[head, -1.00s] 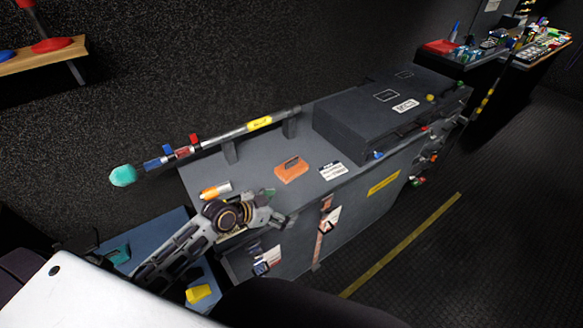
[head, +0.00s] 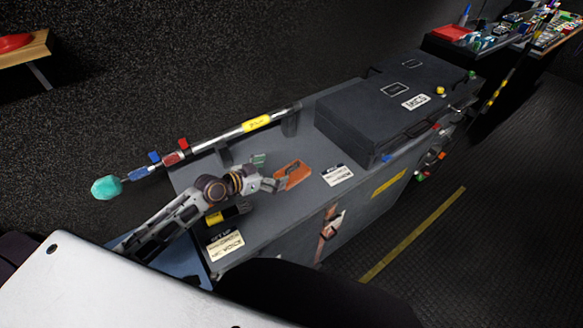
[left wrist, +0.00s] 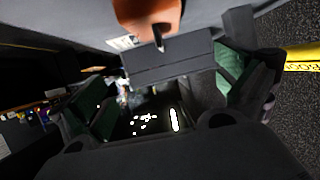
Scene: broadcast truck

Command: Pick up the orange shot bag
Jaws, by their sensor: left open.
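The orange shot bag (head: 293,175) lies on the grey top of the long cart (head: 290,215), left of a white label card. It also shows at the top of the left wrist view (left wrist: 148,14), cut off by the frame edge. My left gripper (head: 268,173) is open just left of the bag, with one green-padded finger toward the back. In the left wrist view the two green-padded fingers (left wrist: 165,90) stand wide apart with nothing between them, and the bag is above the gap. Contact with the bag cannot be told. My right gripper is out of view.
A boom pole (head: 225,135) with a teal end rests along the cart's back. A black case (head: 385,105) stands on the right part. A white label card (head: 338,174) lies right of the bag. A black item with a yellow band (head: 228,213) lies below my left gripper.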

